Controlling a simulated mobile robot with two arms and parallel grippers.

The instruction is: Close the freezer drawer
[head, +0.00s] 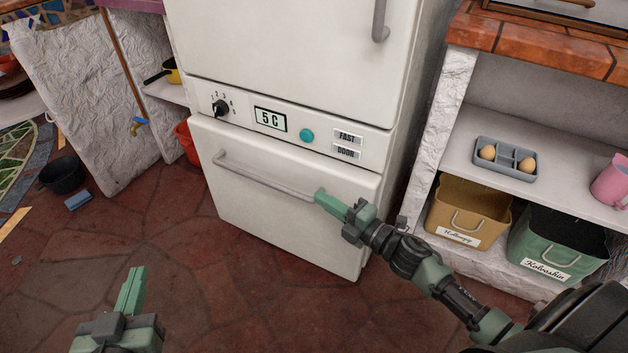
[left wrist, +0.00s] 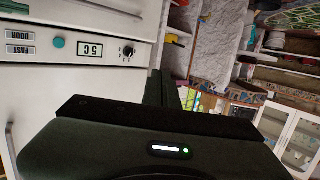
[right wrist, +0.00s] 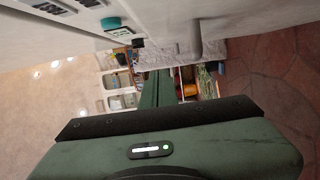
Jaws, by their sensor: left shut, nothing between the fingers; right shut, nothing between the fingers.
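The white freezer drawer (head: 285,225) is the lowest front of the fridge-freezer, with a long grey bar handle (head: 262,178) across its upper part. It looks flush or nearly flush with the body; I cannot tell if a small gap is left. My right gripper (head: 320,196) is shut and empty, its tips at the drawer front by the handle's right end; contact is unclear. My left gripper (head: 132,285) is shut and empty, low over the floor, left of the drawer and apart from it. The drawer front also shows in the left wrist view (left wrist: 45,105).
Above the drawer is a control panel with a 5 C display (head: 270,119), black knob (head: 221,107) and teal button (head: 307,135). A shelf unit with an egg tray (head: 505,158) and a yellow bin (head: 470,205) stands right. A red bucket (head: 186,143) is left. The front floor is clear.

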